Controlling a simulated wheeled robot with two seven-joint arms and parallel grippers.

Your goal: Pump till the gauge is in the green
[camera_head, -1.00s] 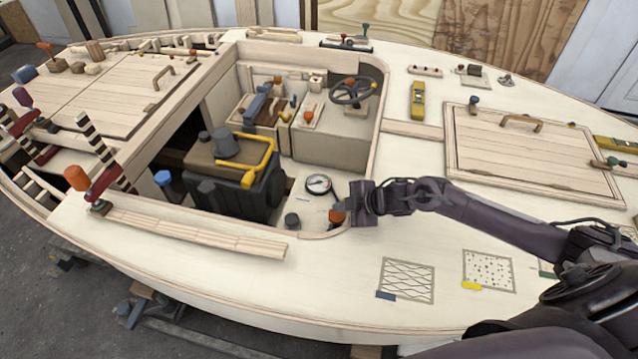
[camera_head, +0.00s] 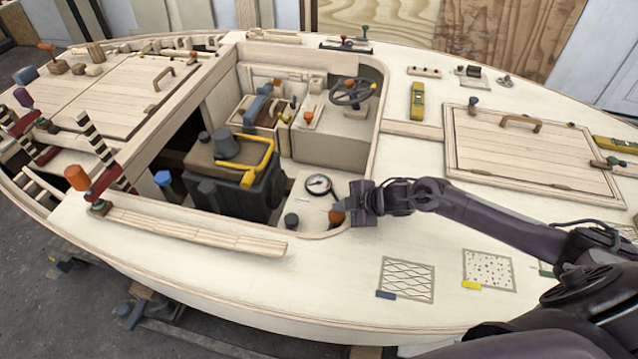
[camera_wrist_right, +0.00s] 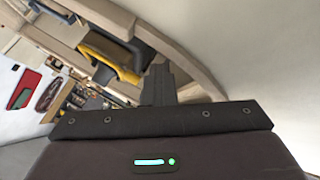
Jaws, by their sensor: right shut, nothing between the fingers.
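The round white gauge (camera_head: 318,184) with a dark rim lies on the pale ledge inside the cockpit; its needle and any green zone are too small to read. An orange knob (camera_head: 337,214), perhaps the pump's handle, shows just right of and below the gauge, partly hidden by my gripper. My right gripper (camera_head: 350,204) is beside the orange knob, at the cockpit's near right corner. Its fingers are shut with nothing between them; in the right wrist view the dark fingers (camera_wrist_right: 158,84) stand together. My left gripper is not in view.
A dark box with a yellow handle (camera_head: 262,160) stands left of the gauge. A small dark knob (camera_head: 291,221) is at the near rim. The wooden cockpit rim (camera_head: 335,232) curves under my right gripper.

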